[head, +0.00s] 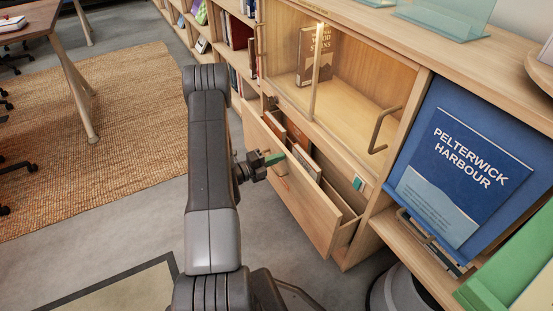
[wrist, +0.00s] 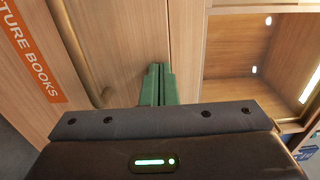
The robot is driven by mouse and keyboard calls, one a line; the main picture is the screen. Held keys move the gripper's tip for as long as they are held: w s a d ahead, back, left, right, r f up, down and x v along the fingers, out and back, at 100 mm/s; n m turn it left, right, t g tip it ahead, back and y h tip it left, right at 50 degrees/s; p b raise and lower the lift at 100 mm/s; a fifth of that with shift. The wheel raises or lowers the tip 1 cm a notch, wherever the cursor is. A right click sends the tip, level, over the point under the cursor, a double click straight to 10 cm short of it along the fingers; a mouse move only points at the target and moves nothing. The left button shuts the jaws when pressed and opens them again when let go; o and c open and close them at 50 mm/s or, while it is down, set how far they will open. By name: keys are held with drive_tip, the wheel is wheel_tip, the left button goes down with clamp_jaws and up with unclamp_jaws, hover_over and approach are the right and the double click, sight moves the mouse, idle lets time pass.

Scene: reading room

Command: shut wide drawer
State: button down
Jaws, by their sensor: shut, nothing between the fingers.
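The wide drawer (head: 300,205) stands pulled out below the open glass-fronted cabinet, with several books (head: 298,135) standing inside it. In the wrist view the green fingers (wrist: 157,85) are together, empty, and point at the front. I cannot tell whether they touch it.
The cabinet above (head: 345,90) holds a brown book (head: 315,55) and has a handle (head: 384,130) at its right. A blue "Pelterwick Harbour" book (head: 465,165) stands at the right, above a grey bin (head: 400,292). Open floor (head: 130,225) and a woven rug (head: 90,130) lie left.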

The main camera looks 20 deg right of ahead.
drive_tip(key=d, duration=0.8)
drive_tip(key=w+d, duration=0.1)
drive_tip(key=d, duration=0.3)
drive_tip(key=shift+r, duration=0.15)
drive_tip(key=shift+a, duration=0.3)
drive_tip(key=s+a+p, duration=0.1)
drive_tip(key=a+p, duration=0.1)
drive_tip(key=a, duration=1.1)
drive_tip(key=shift+a, duration=0.4)
drive_tip(key=shift+d+f, duration=0.1)
drive_tip(key=shift+f, duration=0.1)
drive_tip(key=d, duration=0.4)
drive_tip(key=d+b, duration=0.1)
drive_tip(key=d, duration=0.4)
drive_tip(key=w+d+b, duration=0.1)
drive_tip(key=d, duration=0.4)
